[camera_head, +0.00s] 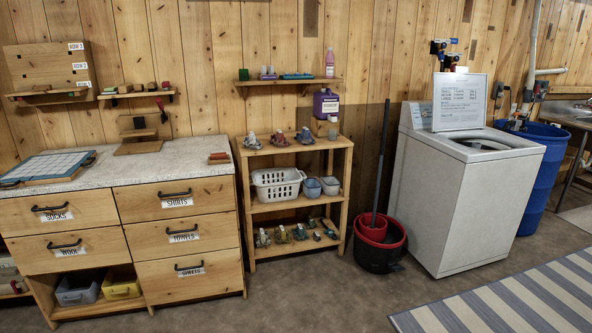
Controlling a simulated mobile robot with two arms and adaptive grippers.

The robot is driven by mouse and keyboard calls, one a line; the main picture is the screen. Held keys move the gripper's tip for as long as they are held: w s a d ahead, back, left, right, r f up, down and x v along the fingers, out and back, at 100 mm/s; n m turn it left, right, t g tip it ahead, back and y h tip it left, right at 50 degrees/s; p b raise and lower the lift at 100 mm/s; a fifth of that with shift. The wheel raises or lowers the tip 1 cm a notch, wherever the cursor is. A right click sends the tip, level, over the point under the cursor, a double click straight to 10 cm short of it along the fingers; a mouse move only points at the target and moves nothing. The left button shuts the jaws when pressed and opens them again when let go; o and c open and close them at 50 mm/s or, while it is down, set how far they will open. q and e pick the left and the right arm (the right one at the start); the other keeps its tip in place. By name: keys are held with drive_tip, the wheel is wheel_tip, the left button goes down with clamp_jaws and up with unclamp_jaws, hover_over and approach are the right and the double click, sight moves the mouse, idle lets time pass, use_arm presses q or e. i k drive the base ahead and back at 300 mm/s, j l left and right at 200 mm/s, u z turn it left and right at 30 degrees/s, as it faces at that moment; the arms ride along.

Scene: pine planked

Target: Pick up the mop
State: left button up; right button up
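The mop (380,165) has a long dark handle and leans slightly, its top toward the wall. Its lower end stands in a red and black bucket (378,250) on the floor. The mop head is hidden inside the bucket. The bucket stands between the wooden shelf unit and the white washing machine. Neither of my grippers is in view.
A wooden shelf unit (246,207) stands left of the bucket, and a washing machine (462,190) with its lid up stands close on the right. A drawer cabinet (120,190) is further left. The floor (310,290) in front is clear, with a striped rug (515,300) at right.

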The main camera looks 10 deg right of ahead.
sight(387, 101)
drive_tip(key=i+l, duration=0.1)
drive_tip(key=l, duration=0.4)
drive_tip(key=i+l, duration=0.1)
drive_tip(key=l, duration=0.4)
drive_tip(key=i+l, duration=0.1)
drive_tip(key=l, duration=0.35)
drive_tip(key=i+l+u, duration=0.1)
drive_tip(key=l, duration=0.4)
drive_tip(key=i+l, duration=0.2)
drive_tip(key=i, duration=0.2)
drive_tip(key=i+l, duration=0.2)
drive_tip(key=i, duration=0.2)
drive_tip(key=i+l, duration=0.2)
drive_tip(key=i, duration=0.25)
drive_tip(key=i+l, duration=0.15)
drive_tip(key=i, duration=0.25)
drive_tip(key=u, duration=0.05)
